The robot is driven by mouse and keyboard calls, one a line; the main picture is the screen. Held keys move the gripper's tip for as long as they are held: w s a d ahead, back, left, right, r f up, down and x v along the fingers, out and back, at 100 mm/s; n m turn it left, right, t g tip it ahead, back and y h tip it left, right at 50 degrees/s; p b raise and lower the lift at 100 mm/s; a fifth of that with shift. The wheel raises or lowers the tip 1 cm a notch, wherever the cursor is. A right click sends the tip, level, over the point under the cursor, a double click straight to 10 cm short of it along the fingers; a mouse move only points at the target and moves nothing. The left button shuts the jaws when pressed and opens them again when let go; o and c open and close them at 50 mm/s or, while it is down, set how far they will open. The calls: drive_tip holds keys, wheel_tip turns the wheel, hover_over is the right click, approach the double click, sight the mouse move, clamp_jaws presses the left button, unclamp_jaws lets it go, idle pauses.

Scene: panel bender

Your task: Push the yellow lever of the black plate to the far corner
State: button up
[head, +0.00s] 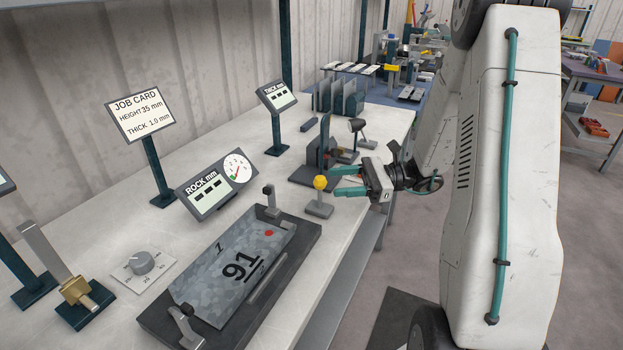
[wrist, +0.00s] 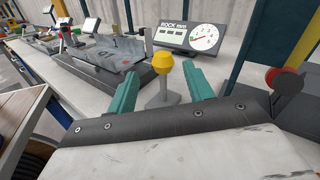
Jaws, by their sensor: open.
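The yellow lever (head: 320,183) has a yellow knob on a short grey post with a small grey base. In the head view it stands on the bench, just beyond the right far end of the black plate (head: 164,325). The black plate carries a mottled grey sheet (head: 215,268) marked 91. My gripper (head: 337,181) is open, with its teal fingers pointing left at the knob. In the wrist view the yellow lever (wrist: 163,75) shows between the fingers of my gripper (wrist: 167,74). I cannot tell whether a finger touches it.
Grey clamps stand at both ends of the black plate. A ROCK mm display (head: 217,190) with a dial stands behind it. A dark fixture (head: 318,160) with a black-knobbed lever (head: 358,126) stands farther along the bench. The bench's right edge lies below my gripper.

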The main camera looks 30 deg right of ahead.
sight(320, 193)
drive_tip(key=shift+x, duration=3.65)
drive_tip(key=shift+w, duration=0.2)
clamp_jaws()
drive_tip(key=shift+d, duration=0.1)
